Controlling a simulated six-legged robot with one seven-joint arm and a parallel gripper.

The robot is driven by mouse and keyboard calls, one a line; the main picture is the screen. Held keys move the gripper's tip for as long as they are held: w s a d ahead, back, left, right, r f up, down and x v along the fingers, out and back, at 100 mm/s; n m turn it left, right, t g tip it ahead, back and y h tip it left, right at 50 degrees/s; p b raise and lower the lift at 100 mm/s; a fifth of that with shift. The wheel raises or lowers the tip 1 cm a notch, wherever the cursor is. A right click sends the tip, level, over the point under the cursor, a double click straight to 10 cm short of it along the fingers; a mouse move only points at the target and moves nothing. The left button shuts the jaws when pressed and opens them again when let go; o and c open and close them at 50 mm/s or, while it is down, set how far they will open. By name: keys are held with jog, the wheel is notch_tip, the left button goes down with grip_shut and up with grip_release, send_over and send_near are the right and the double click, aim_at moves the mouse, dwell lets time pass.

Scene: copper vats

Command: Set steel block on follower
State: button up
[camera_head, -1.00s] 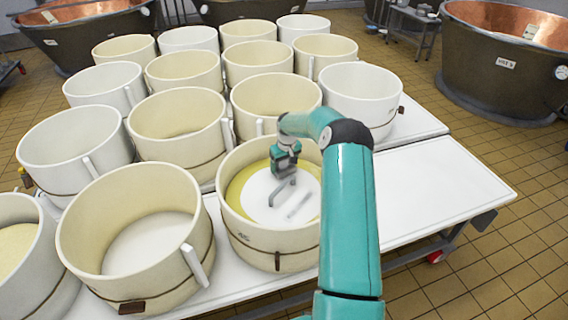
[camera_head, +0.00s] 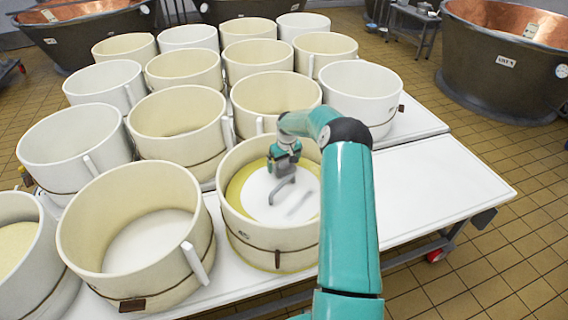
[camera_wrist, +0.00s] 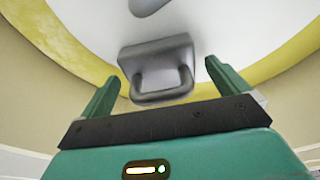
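The steel block (camera_wrist: 155,52) is a dark grey slab with a U-shaped handle. In the wrist view it sits between and just beyond my gripper's two teal fingers (camera_wrist: 165,78), with a gap on each side, so my gripper is open. The follower (camera_head: 258,190) is the white disc inside the front-right cream mould; it fills the wrist view's background (camera_wrist: 85,18). In the head view my gripper (camera_head: 284,160) is low inside this mould, over the disc. Grey metal shows below it on or just above the disc; the exact contact is hard to tell.
The mould's wall (camera_head: 270,238) surrounds my gripper closely, with a yellow ring (camera_head: 236,190) around the disc. Several other cream moulds, such as the front-left one (camera_head: 110,250), crowd the white table. The table's right part (camera_head: 440,190) is clear. Copper vats (camera_head: 505,70) stand behind.

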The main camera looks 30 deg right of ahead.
jog(key=shift+f, duration=0.25)
notch_tip(320, 180, up, 14)
jog(key=s, duration=0.2)
jog(key=shift+a, duration=0.1)
jog(key=s+a+r+h, duration=0.1)
jog(key=s+a+r, duration=0.3)
jog(key=a+r, duration=0.25)
jog(key=s+a+r+n+t, duration=0.1)
jog(key=s+a+r, duration=0.3)
jog(key=a+r, duration=0.25)
jog(key=s+a+r+h, duration=0.1)
jog(key=s+a+r, duration=0.3)
jog(key=a+r, duration=0.25)
jog(key=s+a+t, duration=0.1)
jog(key=s+a, duration=0.3)
jog(key=s, duration=0.4)
jog(key=s+a+t+y, duration=0.1)
jog(key=s+a, duration=0.3)
jog(key=s, duration=0.4)
jog(key=s+a+r+y, duration=0.1)
jog(key=s+a, duration=0.3)
jog(key=s, duration=0.4)
jog(key=shift+a+t, duration=0.25)
jog(key=shift+t, duration=0.15)
jog(key=shift+r, duration=0.1)
